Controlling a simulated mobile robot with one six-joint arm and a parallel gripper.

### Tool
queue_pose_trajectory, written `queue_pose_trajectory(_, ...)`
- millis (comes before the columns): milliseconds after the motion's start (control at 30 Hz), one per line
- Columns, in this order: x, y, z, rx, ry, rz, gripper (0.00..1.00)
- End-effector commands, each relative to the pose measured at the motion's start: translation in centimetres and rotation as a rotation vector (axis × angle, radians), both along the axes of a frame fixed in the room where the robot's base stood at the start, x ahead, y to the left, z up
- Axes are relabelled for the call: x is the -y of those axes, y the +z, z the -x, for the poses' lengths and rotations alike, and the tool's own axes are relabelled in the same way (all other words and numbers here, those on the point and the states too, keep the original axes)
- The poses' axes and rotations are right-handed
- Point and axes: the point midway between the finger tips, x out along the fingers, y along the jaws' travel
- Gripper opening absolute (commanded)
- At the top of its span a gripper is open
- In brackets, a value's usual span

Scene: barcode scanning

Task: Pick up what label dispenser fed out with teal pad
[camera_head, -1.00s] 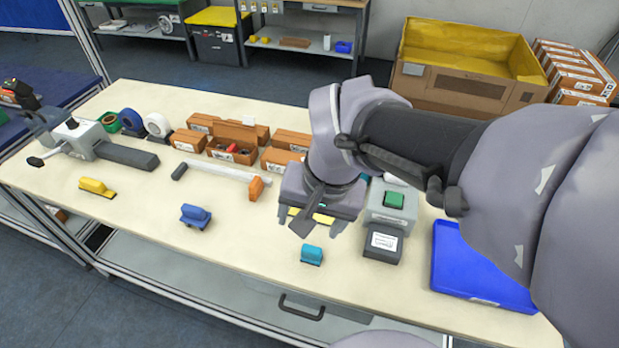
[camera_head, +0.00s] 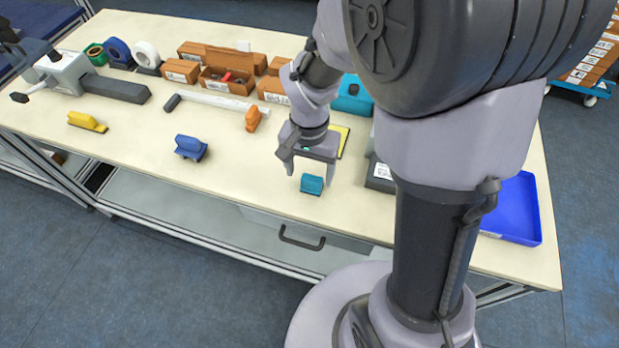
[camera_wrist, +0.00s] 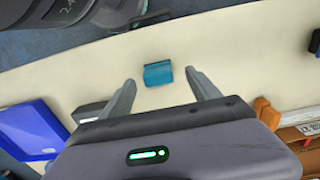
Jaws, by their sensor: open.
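The teal pad (camera_head: 312,186) is a small block on the table near its front edge. In the wrist view the teal pad (camera_wrist: 158,74) lies between the two fingertips in the picture. My gripper (camera_head: 312,172) is open and empty, its fingers pointing down just above the pad; the wrist view also shows both fingers apart (camera_wrist: 160,80). I cannot tell any contact. The label dispenser (camera_head: 379,175) is right of the gripper, mostly hidden behind my arm. Its dark front shows a white label. In the wrist view a dark grey part (camera_wrist: 88,112) shows at left.
A blue pad (camera_head: 190,148), a yellow pad (camera_head: 86,121) and an orange one (camera_head: 253,118) stand to the left. A blue tray (camera_head: 518,212) is at the right. Cardboard boxes (camera_head: 228,80) and a teal object (camera_head: 352,97) are behind.

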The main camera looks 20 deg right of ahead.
Motion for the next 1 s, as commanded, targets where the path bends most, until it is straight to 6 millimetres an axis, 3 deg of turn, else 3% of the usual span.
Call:
queue_pose_trajectory(233,0.6,-4.8,-0.1,-0.002,0.000,0.001,0.71)
queue_pose_trajectory(433,0.6,-4.7,-0.1,-0.001,0.000,0.001,0.71)
queue_pose_trajectory(767,0.6,-4.7,-0.1,-0.001,0.000,0.001,0.08)
queue_pose_trajectory(800,0.6,-4.7,-0.1,-0.001,0.000,0.001,0.04)
queue_pose_trajectory(1000,0.6,-4.3,-0.2,0.001,0.000,0.001,0.04)
